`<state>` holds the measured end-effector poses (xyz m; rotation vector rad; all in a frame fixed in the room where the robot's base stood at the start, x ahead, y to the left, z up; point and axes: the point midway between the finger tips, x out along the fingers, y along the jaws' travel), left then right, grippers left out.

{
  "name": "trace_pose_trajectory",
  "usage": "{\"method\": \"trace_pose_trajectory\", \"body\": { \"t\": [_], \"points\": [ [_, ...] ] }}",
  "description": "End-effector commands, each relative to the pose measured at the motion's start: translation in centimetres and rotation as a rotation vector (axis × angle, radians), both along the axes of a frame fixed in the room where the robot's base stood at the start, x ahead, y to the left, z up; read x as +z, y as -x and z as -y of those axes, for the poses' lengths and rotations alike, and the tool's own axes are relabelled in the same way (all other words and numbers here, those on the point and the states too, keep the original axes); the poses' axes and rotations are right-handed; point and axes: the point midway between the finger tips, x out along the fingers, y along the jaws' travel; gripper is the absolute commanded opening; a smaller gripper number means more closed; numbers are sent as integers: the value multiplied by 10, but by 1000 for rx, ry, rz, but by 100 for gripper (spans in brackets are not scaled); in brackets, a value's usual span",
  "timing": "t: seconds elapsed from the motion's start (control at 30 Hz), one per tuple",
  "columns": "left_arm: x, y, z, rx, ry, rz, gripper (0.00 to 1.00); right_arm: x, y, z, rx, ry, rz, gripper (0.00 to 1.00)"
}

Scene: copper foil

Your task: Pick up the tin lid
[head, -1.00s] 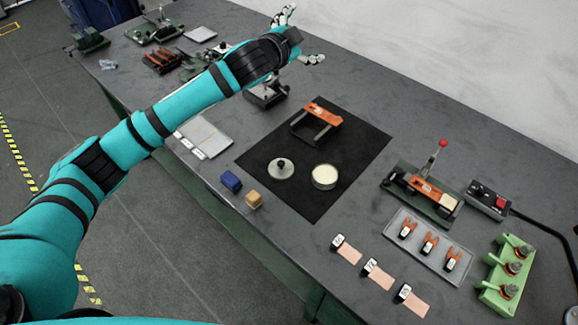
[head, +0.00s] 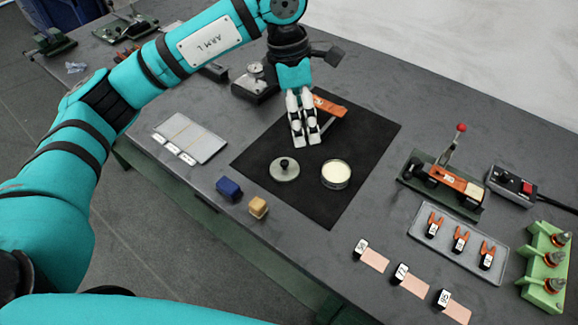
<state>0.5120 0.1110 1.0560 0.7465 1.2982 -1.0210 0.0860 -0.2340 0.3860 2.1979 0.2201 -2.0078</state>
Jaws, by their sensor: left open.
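The tin lid (head: 291,175), a flat grey disc with a dark knob on top, lies on the black mat (head: 330,212). The round tin (head: 336,175), with pale contents, stands just right of it on the same mat. My left gripper (head: 306,142) points down over the mat, above and behind the lid in the picture. Its pale fingers are open and empty, apart from the lid. Its exact height is hard to tell. It partly hides the orange-topped stand behind it. My right gripper is out of view.
The orange-topped stand (head: 328,107) is close behind my left gripper. A blue block (head: 229,188) and a yellow block (head: 258,207) sit left of the mat. A grey tray with orange clips (head: 447,260) and a lever press (head: 448,184) stand to the right.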

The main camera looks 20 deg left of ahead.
Motion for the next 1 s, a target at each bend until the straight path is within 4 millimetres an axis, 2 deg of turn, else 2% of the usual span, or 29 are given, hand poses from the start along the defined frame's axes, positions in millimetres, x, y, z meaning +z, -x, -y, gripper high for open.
{"method": "trace_pose_trajectory", "body": {
  "t": [0.03, 0.1, 0.2, 0.33, 0.7, 0.8, 1.0],
  "points": [
    [-3, -2, -14, 4, -68, 13, 98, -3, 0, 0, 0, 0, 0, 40],
    [-3, -4, -29, 12, -138, 23, 98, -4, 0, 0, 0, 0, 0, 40],
    [-7, -4, -38, 19, -182, 25, 98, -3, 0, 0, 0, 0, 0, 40],
    [-26, -4, -40, 20, -187, 21, 98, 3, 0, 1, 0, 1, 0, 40],
    [-103, -3, -39, 19, -183, 21, 98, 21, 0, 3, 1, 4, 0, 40],
    [-116, -4, -38, 19, -182, 24, 98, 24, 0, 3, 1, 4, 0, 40],
    [-128, -5, -39, 20, -182, 24, 98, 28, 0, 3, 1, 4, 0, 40]
  ]
}}
